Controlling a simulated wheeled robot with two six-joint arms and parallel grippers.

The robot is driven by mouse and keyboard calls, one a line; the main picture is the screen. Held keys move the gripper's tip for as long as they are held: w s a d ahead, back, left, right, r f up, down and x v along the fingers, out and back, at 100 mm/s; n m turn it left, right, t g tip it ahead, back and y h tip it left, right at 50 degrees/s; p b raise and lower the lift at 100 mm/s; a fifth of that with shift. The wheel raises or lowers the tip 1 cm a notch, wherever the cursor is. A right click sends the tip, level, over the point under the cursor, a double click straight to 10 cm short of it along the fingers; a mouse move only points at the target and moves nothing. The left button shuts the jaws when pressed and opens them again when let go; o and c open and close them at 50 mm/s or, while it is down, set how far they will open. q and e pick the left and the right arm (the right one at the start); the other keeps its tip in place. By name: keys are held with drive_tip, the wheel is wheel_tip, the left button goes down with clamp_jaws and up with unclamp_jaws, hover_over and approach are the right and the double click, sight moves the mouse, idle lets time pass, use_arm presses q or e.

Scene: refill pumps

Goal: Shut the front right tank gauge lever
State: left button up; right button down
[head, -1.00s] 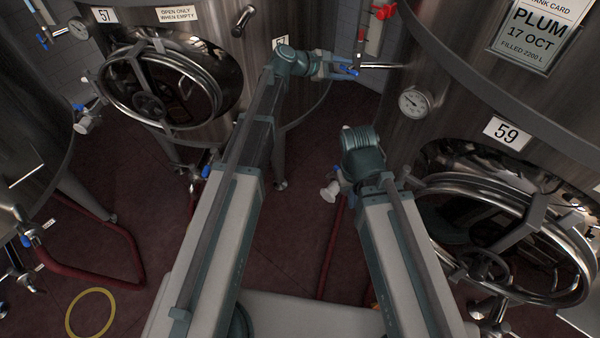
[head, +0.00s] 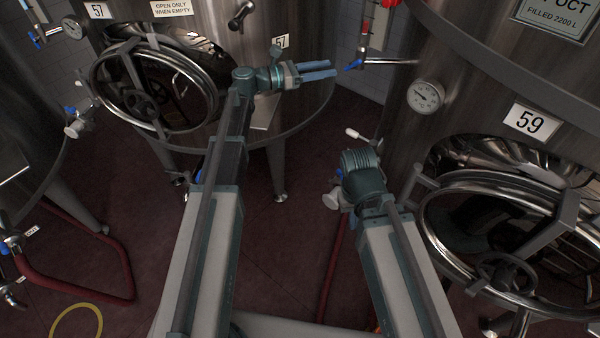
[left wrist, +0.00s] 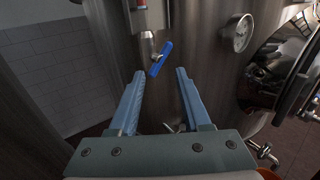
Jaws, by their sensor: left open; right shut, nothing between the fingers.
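The blue gauge lever (head: 354,65) sits on the valve at the foot of the sight gauge, on the tank marked 59 (head: 395,125). It points down and left from its pipe in the head view. In the left wrist view the lever (left wrist: 160,58) slants down-left, just beyond and between the fingertips. My left gripper (head: 335,70) is open and empty, its tips just left of the lever and apart from it. The open fingers also show in the left wrist view (left wrist: 160,73). My right wrist is low beside tank 59; its fingers are hidden behind it.
A dial gauge (head: 423,95) and an open round hatch (head: 515,245) are on tank 59. Tank 57 (head: 310,35) stands behind my left arm. A white-handled valve (head: 354,133) is above my right wrist.

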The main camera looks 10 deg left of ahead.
use_arm(q)
drive_tip(key=v, duration=0.7)
drive_tip(key=s+d+f+m+g+y+b, duration=0.1)
drive_tip(key=s+d+f+m+g+y, duration=0.2)
drive_tip(key=s+f+m+g+y, duration=0.3)
drive_tip(key=shift+s+d+f+m+y, duration=0.15)
drive_tip(key=shift+s+f+m+y, duration=2.35)
drive_tip(key=shift+s+f+m, duration=4.1)
drive_tip(key=shift+w+f+n, duration=0.65)
drive_tip(key=shift+f+n, duration=0.2)
drive_tip(key=shift+n, duration=0.35)
drive_tip(key=n+t+h, duration=0.8)
drive_tip(key=n+t, duration=0.3)
drive_tip(key=n, duration=0.1)
approach(351, 66)
drive_tip(key=x, duration=0.9)
drive_tip(key=shift+w+p, duration=0.1)
drive_tip(key=shift+p, duration=0.3)
drive_tip(key=shift+c, duration=0.2)
